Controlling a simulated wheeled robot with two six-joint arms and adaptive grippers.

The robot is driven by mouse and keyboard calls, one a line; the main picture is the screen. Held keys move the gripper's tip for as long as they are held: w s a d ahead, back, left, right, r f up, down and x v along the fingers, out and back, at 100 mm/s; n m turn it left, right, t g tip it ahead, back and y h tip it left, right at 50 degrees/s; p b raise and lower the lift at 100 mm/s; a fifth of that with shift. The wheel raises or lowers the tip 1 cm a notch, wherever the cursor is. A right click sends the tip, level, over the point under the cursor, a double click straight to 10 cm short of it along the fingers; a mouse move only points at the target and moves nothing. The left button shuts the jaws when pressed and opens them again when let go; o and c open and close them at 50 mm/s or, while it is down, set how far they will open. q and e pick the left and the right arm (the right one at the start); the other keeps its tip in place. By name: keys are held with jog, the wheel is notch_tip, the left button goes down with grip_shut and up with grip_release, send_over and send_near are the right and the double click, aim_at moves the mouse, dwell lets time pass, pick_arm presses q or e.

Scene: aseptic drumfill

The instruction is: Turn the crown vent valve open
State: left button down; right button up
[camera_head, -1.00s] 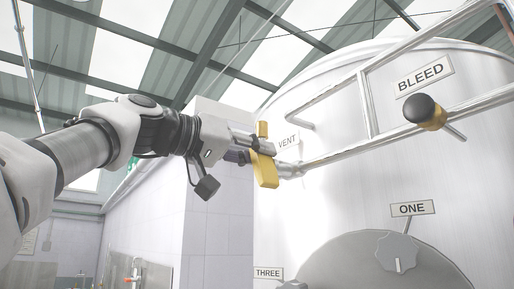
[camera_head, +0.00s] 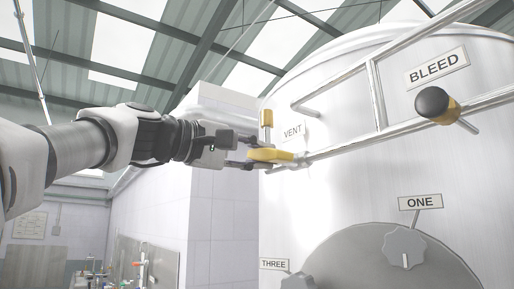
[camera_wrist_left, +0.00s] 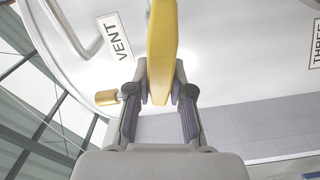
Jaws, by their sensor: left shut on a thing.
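The yellow lever of the vent valve (camera_head: 272,155) is on the left end of the silver pipe, beside the VENT label (camera_head: 293,132). It looks roughly level, about in line with the pipe in the head view. My left gripper (camera_head: 247,154) comes in from the left and is shut on the lever. In the left wrist view the lever (camera_wrist_left: 163,45) stands between the two fingers of the gripper (camera_wrist_left: 160,92). A small yellow cylinder (camera_head: 266,118) stands upright above the valve. My right gripper is not in view.
The large silver tank (camera_head: 340,190) fills the right side. Grey knobs are below, at label ONE (camera_head: 420,202) and label THREE (camera_head: 274,265). A pale tiled wall (camera_head: 222,215) stands behind the gripper.

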pick_arm(q)
jog(key=shift+f+n, duration=0.25)
jog(key=shift+n, duration=1.05)
jog(key=c, duration=1)
grip_release()
jog(key=shift+w+d+f, duration=0.1)
jog(key=shift+d, duration=0.05)
jog(key=shift+c, duration=0.2)
jog(key=shift+w+d, duration=0.1)
jog(key=shift+d, duration=0.15)
jog(key=shift+a, duration=0.3)
